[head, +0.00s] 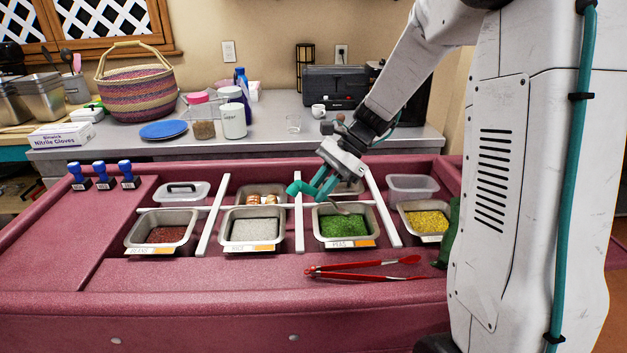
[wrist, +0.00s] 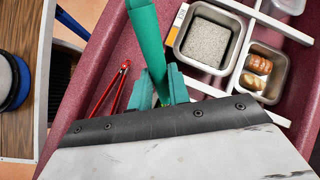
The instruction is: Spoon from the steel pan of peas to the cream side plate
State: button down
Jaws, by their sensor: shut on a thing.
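The steel pan of peas (head: 318,222) is in the red counter, right of the middle in the head view, with green peas (head: 343,226) in it. My gripper (head: 322,184) is above the pan's back left part, shut on the teal handle of the spoon (head: 298,188). The spoon's grey metal end appears to reach down over the peas; whether it touches them I cannot tell. In the wrist view the teal handle (wrist: 150,42) runs up from between my gripper's fingers (wrist: 162,88); the spoon's bowl is hidden there. I see no cream side plate in either view.
Red tongs (head: 365,268) lie on the counter in front of the pan. Pans of white grain (head: 254,229), red beans (head: 166,234) and yellow corn (head: 427,221) flank it. Stamps (head: 103,177) stand at left; a blue plate (head: 163,130) lies behind.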

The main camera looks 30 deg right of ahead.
aim_at(311, 187)
notch_tip(311, 187, down, 9)
jog(key=d, duration=0.3)
jog(key=shift+s+a+r+t+h, duration=0.2)
jog(key=shift+a+r+h, duration=0.65)
jog(key=shift+r, duration=1.1)
jog(key=shift+s+a+r+t+h, duration=0.15)
jog(key=shift+a+r+h, duration=0.65)
jog(key=shift+r, duration=1.1)
jog(key=shift+s+a+r+t+h, duration=0.1)
jog(key=shift+a+r+t+h, duration=0.25)
jog(key=shift+a+r, duration=1.2)
jog(key=shift+d+r, duration=0.4)
